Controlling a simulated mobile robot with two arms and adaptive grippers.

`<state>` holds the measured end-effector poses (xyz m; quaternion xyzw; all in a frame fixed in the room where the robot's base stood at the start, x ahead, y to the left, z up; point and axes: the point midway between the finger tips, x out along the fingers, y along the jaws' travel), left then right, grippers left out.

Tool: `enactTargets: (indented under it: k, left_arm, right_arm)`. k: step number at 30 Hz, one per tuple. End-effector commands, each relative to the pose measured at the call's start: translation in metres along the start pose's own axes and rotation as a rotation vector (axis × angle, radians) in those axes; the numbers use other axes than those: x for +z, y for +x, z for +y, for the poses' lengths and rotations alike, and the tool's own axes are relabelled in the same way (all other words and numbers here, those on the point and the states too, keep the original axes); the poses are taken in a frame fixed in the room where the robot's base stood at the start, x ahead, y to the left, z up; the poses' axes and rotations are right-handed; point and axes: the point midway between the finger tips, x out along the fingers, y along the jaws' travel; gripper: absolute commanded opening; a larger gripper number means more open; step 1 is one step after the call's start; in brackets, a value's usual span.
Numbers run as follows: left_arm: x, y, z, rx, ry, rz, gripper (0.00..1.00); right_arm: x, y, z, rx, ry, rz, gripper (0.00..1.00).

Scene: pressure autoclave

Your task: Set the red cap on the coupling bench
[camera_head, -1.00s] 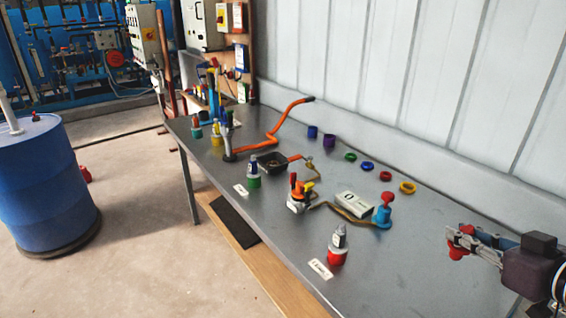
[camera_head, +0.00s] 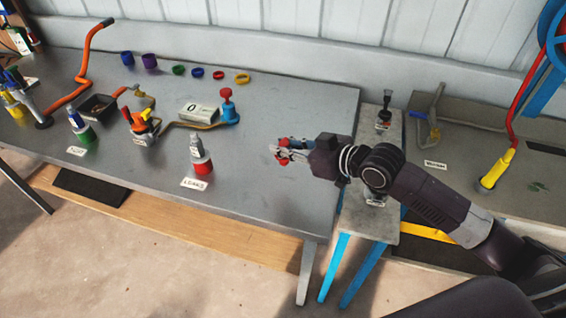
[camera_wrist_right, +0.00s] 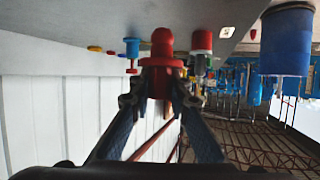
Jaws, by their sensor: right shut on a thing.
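My right gripper (camera_head: 281,152) is shut on the red cap (camera_head: 284,158) over the right part of the grey metal bench (camera_head: 262,200). In the right wrist view the red cap (camera_wrist_right: 161,50) sits between both fingertips (camera_wrist_right: 160,90), with its rounded end near the bench surface. I cannot tell whether it touches the bench. A blue fitting with a red knob (camera_head: 227,107) stands on the bench to the left of the gripper. My left gripper is not in view.
A grey and red bottle-like part (camera_head: 202,158) stands behind a label (camera_head: 194,184). Coloured rings (camera_head: 242,78) line the back. A narrow blue-legged stand (camera_head: 357,215) and another bench (camera_head: 470,135) with a yellow-ended red hose are on the right. The bench's right front area is clear.

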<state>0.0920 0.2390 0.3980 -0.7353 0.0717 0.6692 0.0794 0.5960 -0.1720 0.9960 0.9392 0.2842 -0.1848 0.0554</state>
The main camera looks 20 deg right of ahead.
Motion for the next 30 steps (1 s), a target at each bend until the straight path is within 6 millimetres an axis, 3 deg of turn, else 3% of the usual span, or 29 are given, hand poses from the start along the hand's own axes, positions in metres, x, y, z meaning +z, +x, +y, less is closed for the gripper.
enactTargets:
  k: [15, 29, 30]
  left_arm:
    - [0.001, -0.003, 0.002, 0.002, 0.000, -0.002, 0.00]
    - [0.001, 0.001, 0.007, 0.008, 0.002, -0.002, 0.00]
    - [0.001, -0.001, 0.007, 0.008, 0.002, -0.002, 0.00]
  right_arm:
    - [0.060, 0.025, 0.000, 0.000, 0.000, 0.001, 0.00]
    - [0.069, 0.029, 0.000, 0.001, -0.001, 0.002, 0.00]
    - [0.068, 0.028, 0.000, 0.000, -0.001, 0.001, 0.21]
